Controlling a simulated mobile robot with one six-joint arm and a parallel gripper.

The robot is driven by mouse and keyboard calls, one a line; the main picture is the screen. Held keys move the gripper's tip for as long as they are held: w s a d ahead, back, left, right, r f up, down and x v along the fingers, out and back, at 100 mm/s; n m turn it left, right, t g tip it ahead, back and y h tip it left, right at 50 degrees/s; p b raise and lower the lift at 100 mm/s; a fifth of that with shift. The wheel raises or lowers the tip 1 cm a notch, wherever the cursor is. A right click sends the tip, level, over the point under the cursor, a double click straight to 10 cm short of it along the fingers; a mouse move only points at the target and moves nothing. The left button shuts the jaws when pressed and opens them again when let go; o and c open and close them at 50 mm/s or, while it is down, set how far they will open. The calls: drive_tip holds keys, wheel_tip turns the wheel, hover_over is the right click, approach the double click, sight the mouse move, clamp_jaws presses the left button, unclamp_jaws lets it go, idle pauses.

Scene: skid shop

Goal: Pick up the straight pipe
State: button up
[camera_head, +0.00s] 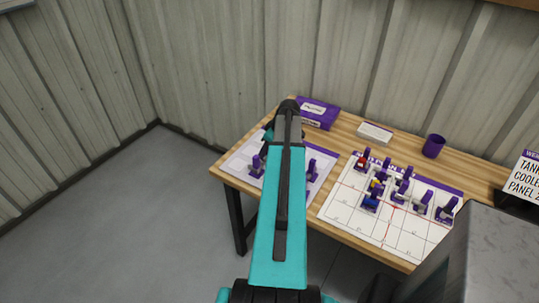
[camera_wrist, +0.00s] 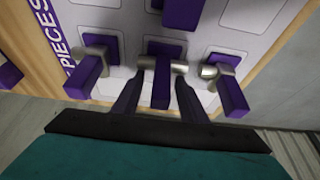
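In the wrist view a short silver straight pipe (camera_wrist: 147,62) lies crosswise on a white sheet, with a purple grip block (camera_wrist: 160,88) at its middle. My gripper (camera_wrist: 157,82) has its two dark fingers apart, one on each side of the purple block, with gaps visible. The fingertips reach close to the pipe; whether they touch it I cannot tell. In the head view my arm hides the gripper and this pipe over the left white sheet (camera_head: 240,160).
In the wrist view, a purple-gripped piece (camera_wrist: 86,75) stands close left and a silver elbow piece (camera_wrist: 210,71) close right. In the head view, a gridded board (camera_head: 340,207) with several pieces, a purple box (camera_head: 318,115) and a purple cup (camera_head: 433,146) are on the wooden table (camera_head: 227,170).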

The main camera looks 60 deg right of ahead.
drive_tip(key=shift+c, duration=0.3)
clamp_jaws()
drive_tip(key=shift+r, duration=0.1)
idle(0.4)
drive_tip(key=shift+r+b, duration=0.9)
drive_tip(key=shift+r, duration=0.7)
drive_tip(key=s+a+b, duration=0.1)
drive_tip(key=s+a, duration=0.1)
drive_tip(key=s, duration=0.1)
drive_tip(key=s+a+b, duration=0.1)
drive_tip(key=s+a, duration=0.2)
drive_tip(key=s, duration=0.1)
drive_tip(key=s+a+r+b, duration=0.1)
drive_tip(key=s+a, duration=0.1)
drive_tip(key=s, duration=0.2)
drive_tip(key=shift+a+r+b, duration=0.1)
drive_tip(key=shift+a+b, duration=0.2)
drive_tip(key=shift+s+a+b, duration=0.1)
drive_tip(key=shift+s+b, duration=0.15)
drive_tip(key=shift+b, duration=0.25)
drive_tip(key=shift+s+a+b, duration=0.2)
drive_tip(key=shift+s+b, duration=0.15)
drive_tip(key=shift+b, duration=0.4)
drive_tip(key=shift+s+a+r+b, duration=0.1)
drive_tip(key=shift+s+a+b, duration=0.35)
drive_tip(key=shift+b, duration=0.35)
